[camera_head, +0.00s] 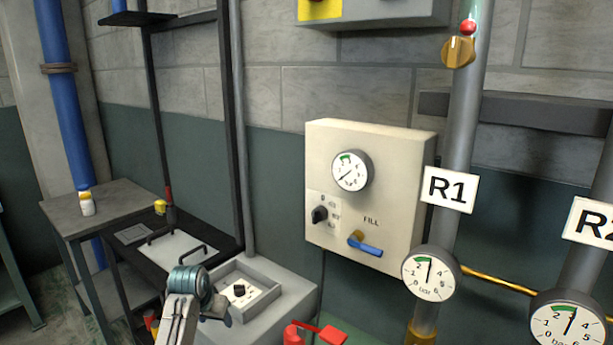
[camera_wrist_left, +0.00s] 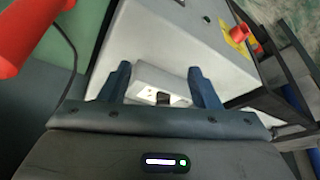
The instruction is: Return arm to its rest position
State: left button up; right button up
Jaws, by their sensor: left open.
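My left arm comes up from the bottom of the head view, with its left gripper (camera_head: 217,311) low in front of the grey cabinet (camera_head: 290,285). In the left wrist view the gripper (camera_wrist_left: 160,82) is open, its two dark fingers apart with nothing held between them. A white switch box with a black knob (camera_wrist_left: 163,98) shows beyond the fingers; I cannot tell how far off it is. The beige panel (camera_head: 390,150) carries a gauge (camera_head: 351,171), a black selector knob (camera_head: 320,214) and a blue FILL valve handle (camera_head: 366,246). My right gripper is not in view.
A red handle (camera_head: 328,335) stands at the bottom, right of the arm; a red part (camera_wrist_left: 30,35) shows in the wrist view. Pipe R1 (camera_head: 461,120) has a gauge (camera_head: 430,275). A side table (camera_head: 105,205) with a small bottle (camera_head: 87,204) stands left.

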pick_arm(q)
jog(key=s+a+f, duration=0.1)
jog(key=s+f, duration=0.5)
jog(key=s, duration=0.4)
jog(key=s+a+f, duration=0.2)
jog(key=s+f, duration=0.3)
jog(key=s, duration=0.4)
jog(key=s+r+n+y, duration=0.1)
jog(key=s+r, duration=0.2)
jog(key=s, duration=2.2)
jog(key=a+f+g, duration=0.2)
jog(key=a+f, duration=0.1)
jog(key=f, duration=2.9)
jog(key=s+a+f+g, duration=0.1)
jog(key=s+f, duration=1.7)
jog(key=shift+s+a+n, duration=0.15)
jog(key=shift+a+n, duration=0.05)
jog(key=shift+n, duration=0.1)
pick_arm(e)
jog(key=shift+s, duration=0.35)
